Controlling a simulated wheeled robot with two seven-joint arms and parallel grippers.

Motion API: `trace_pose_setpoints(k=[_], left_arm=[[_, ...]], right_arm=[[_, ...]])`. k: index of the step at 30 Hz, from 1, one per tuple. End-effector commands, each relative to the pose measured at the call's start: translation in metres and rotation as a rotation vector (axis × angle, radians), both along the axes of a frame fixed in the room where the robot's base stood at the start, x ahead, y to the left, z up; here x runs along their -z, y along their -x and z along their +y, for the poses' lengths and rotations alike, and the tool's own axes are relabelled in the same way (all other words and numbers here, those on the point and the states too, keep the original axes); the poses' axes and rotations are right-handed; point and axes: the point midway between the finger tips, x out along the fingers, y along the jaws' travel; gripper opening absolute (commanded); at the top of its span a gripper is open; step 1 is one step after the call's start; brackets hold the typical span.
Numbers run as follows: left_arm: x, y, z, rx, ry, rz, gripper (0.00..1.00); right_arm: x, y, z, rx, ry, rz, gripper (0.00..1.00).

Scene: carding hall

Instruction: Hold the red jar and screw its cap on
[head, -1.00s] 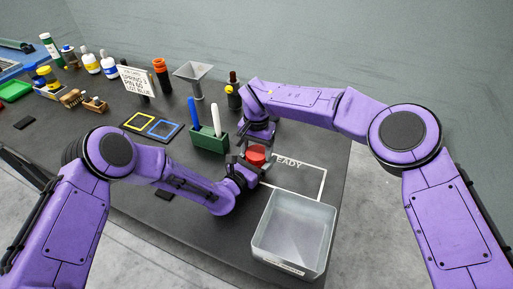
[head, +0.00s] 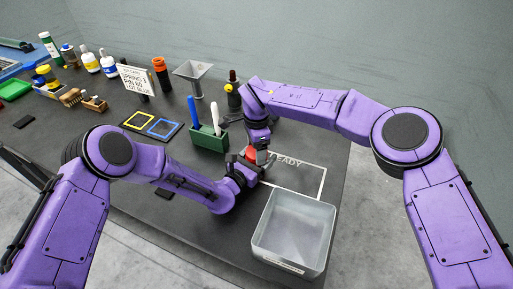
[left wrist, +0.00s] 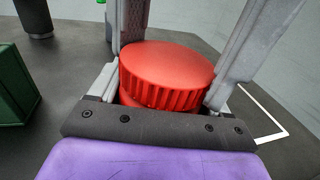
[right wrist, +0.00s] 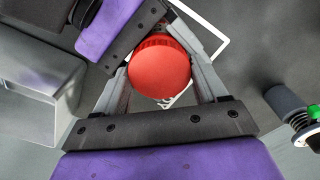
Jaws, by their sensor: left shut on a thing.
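The red jar stands upright on the dark table; its ribbed red cap (left wrist: 165,75) fills the left wrist view and sits on top, hiding most of the body. How tightly it is screwed cannot be told. The cap also shows from above in the right wrist view (right wrist: 160,68) and partly in the head view (head: 261,155). My left gripper (left wrist: 160,100) is shut on the jar from the side, below the cap. My right gripper (right wrist: 160,75) points down from above, its fingers open on either side of the cap, very close to its rim.
An empty grey bin (head: 322,235) stands at the front right. A white-outlined area marked READY (head: 310,170) lies right of the jar. A green pen holder (head: 207,140) and a funnel (head: 194,75) stand behind left. Bottles (head: 90,62) line the back left.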

Motion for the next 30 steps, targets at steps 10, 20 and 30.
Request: trace_pose_setpoints(k=[10, 20, 30], left_arm=[[0.000, -0.001, 0.001, -0.002, 0.000, 0.000, 0.00], [0.000, -0.002, 0.002, -0.006, 0.000, -0.001, 0.00], [0.000, 0.000, 0.000, -0.001, 0.000, 0.000, 0.00]], right_arm=[[0.000, 0.001, 0.001, -0.003, -0.001, 0.004, 0.96], [-0.007, 0.002, 0.002, -0.003, -0.001, 0.006, 0.96], [-0.046, 0.001, 0.001, -0.003, 0.000, 0.002, 0.96]])
